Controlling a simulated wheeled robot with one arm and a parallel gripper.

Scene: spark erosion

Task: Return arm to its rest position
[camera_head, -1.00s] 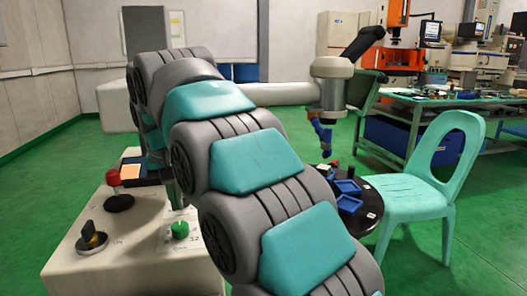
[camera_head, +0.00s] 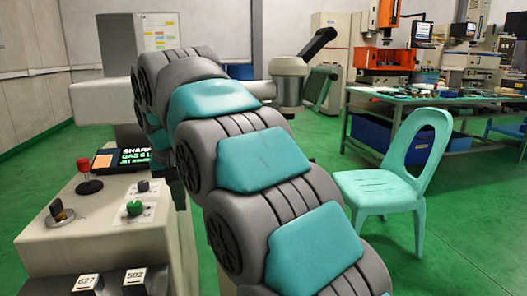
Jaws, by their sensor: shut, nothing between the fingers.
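My grey and teal arm fills the middle of the view, rising from the lower right and bending down at its upper left. My gripper (camera_head: 179,188) shows only as a narrow dark piece below that bend, partly hidden by the arm. It appears shut and holds nothing that I can see. It is at the right side of a pale control console (camera_head: 70,230), to the right of a green knob (camera_head: 135,208). I cannot tell whether it touches the console.
The console carries a red knob (camera_head: 84,166), a black selector (camera_head: 57,209), a lit screen (camera_head: 135,158) and blocks marked 627 (camera_head: 88,281) and 502 (camera_head: 135,275). A teal chair (camera_head: 412,150) stands right, before a workbench (camera_head: 440,100). Green floor (camera_head: 460,240) is clear at lower right.

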